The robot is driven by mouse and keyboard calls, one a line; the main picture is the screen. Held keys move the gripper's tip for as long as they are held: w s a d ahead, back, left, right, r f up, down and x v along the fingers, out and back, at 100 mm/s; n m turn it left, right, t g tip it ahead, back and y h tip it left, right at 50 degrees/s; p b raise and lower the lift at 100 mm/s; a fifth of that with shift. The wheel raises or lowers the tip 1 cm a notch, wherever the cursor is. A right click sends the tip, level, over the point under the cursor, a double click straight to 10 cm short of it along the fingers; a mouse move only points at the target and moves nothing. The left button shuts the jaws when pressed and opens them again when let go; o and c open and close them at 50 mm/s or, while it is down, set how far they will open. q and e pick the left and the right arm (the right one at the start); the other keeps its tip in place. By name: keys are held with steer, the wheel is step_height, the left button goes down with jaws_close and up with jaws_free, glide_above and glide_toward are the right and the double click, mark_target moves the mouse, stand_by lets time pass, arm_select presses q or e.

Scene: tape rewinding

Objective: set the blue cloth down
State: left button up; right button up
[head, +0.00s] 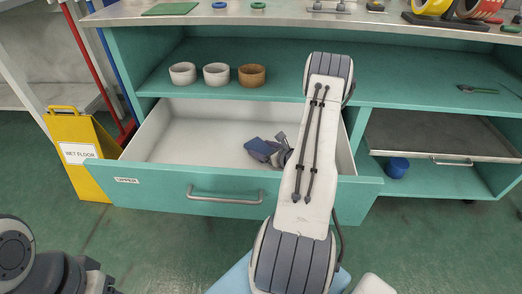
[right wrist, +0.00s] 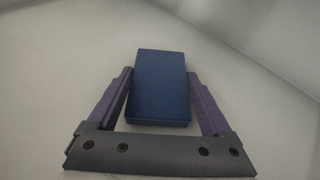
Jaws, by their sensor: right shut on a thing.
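The blue cloth (head: 259,147) is a small, dark blue, folded block inside the open upper drawer. My right gripper (head: 277,151) reaches down into the drawer and is shut on the cloth. In the right wrist view the cloth (right wrist: 158,88) sits between the two purple fingers, with the pale drawer floor behind it. I cannot tell whether the cloth touches the floor. Part of my left arm shows at the lower left of the head view, but its fingers do not show.
The pulled-out drawer (head: 150,177) has pale walls and a bare floor left of the cloth. Two white rings (head: 183,74) and a brown ring (head: 252,76) stand on the shelf behind. A yellow wet-floor sign (head: 75,140) stands left of the drawer. A blue item (head: 397,168) lies lower right.

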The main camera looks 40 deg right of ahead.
steer(key=shift+f, duration=0.25)
steer(key=o, duration=1.1)
steer(key=shift+r, duration=0.1)
steer(key=shift+s+r+p, duration=0.3)
steer(key=shift+r, duration=0.05)
steer(key=p+v, duration=0.2)
steer(key=v, duration=0.3)
steer(key=shift+s+r, duration=0.15)
steer(key=shift+s, duration=0.1)
steer(key=shift+s+a+r, duration=0.1)
steer(key=shift+s+r, duration=0.05)
steer(key=shift+s, duration=0.5)
